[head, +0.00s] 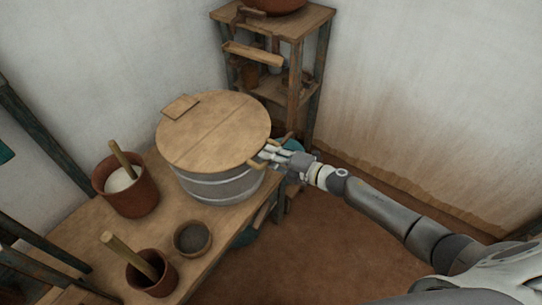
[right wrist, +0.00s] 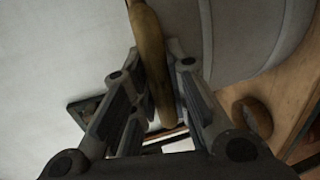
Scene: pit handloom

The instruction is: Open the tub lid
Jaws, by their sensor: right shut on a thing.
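A grey metal tub (head: 222,188) stands on the wooden table. Its round wooden lid (head: 215,130) lies over the top, with a small wooden block (head: 180,107) at its far left edge. My right gripper (head: 270,155) is at the lid's right rim, beside a short wooden handle (head: 256,163). In the right wrist view, its fingers (right wrist: 155,95) are on both sides of a wooden bar (right wrist: 150,55), which looks like the lid handle. The tub's pale wall (right wrist: 235,30) shows behind it. The inside of the tub is hidden. My left gripper is not in view.
On the table (head: 95,235) stand a brown pot with white contents (head: 125,190), a small dark bowl (head: 192,238) and a pot with a stick (head: 150,272). A wooden shelf (head: 300,55) stands behind. Open floor (head: 310,235) lies to the right.

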